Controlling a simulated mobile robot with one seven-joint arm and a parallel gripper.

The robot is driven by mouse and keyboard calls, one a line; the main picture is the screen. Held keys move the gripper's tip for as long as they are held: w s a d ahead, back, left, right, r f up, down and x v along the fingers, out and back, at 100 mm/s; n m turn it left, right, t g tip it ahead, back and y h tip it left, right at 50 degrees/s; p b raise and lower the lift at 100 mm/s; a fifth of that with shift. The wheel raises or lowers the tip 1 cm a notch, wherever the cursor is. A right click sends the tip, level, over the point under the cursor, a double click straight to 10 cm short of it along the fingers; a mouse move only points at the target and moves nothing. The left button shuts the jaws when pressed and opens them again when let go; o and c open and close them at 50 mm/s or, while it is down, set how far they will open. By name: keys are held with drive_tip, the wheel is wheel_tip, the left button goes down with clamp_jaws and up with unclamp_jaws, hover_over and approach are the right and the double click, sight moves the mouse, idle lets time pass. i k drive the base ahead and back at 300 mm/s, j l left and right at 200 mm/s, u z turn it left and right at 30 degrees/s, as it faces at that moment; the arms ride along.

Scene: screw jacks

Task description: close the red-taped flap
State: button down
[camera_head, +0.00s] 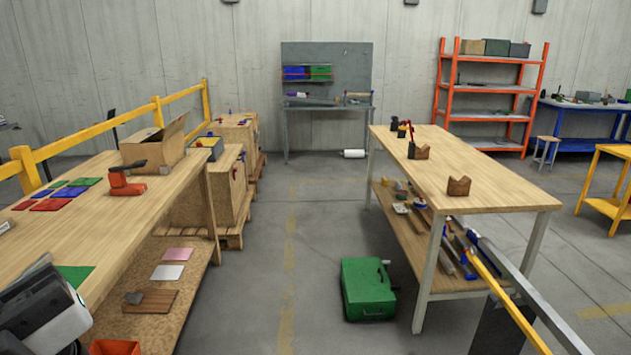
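An open cardboard box (155,148) stands on the long wooden table at the left, with at least one flap (172,128) raised. I cannot make out red tape on any flap at this size. White and black parts of my arm show at the lower left corner, well in front of the box and apart from it. My gripper's fingers are not in the picture.
An orange tool (125,183) stands on the left table (120,225) just in front of the box, near coloured sheets (68,190). A yellow rail (100,128) runs behind. A green case (368,289) sits beside the right bench (480,180).

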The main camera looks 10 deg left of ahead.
sight(176, 125)
drive_tip(key=i+u, duration=0.3)
drive_tip(key=i, duration=1.45)
drive_tip(key=i+l, duration=0.1)
drive_tip(key=i, duration=0.45)
drive_tip(key=u, duration=1.1)
drive_tip(key=i+j, duration=0.2)
drive_tip(key=i, duration=0.45)
drive_tip(key=i+j+u, duration=0.15)
drive_tip(key=i, duration=0.55)
